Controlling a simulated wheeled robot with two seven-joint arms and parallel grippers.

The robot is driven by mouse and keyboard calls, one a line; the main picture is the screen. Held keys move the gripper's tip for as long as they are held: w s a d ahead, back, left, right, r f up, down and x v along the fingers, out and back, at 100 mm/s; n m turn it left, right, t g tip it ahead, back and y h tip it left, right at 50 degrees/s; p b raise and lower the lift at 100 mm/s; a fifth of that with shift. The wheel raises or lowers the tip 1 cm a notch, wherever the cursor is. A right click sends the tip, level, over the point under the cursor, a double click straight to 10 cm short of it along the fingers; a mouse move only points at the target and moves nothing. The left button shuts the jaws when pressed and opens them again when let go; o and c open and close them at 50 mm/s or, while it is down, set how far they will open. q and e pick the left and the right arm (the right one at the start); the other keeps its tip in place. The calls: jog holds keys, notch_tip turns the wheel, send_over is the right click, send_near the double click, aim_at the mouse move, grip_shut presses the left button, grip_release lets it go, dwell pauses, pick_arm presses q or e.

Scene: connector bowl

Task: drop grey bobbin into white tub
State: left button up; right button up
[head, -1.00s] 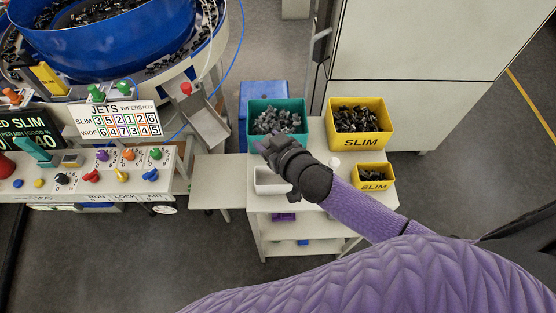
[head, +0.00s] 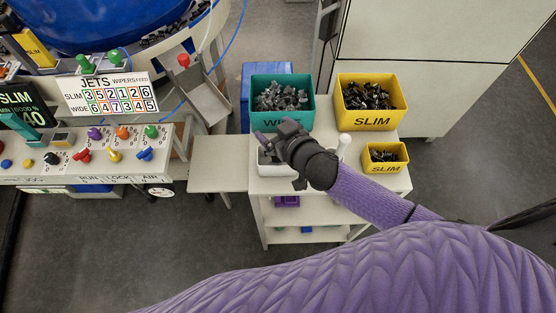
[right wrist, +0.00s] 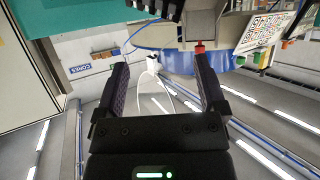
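My right gripper (head: 267,149) reaches in from the lower right and is over the white tub (head: 270,170) on the small cart. It covers much of the tub's opening, so I cannot see what lies inside. In the right wrist view the two dark fingers (right wrist: 162,85) stand well apart with nothing between them. I cannot make out a grey bobbin in either view. My left gripper is not in view.
A teal bin (head: 255,113) of grey parts stands behind the tub. A large yellow SLIM bin (head: 352,122) and a small one (head: 384,166) stand to the right. A bare shelf (head: 218,165) extends left. A white object (head: 344,144) stands beside my gripper.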

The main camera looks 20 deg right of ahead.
jog(key=shift+s, duration=0.1)
jog(key=p+v, duration=0.2)
jog(key=v, duration=0.7)
jog(key=shift+s+d+r, duration=0.15)
jog(key=shift+s, duration=0.2)
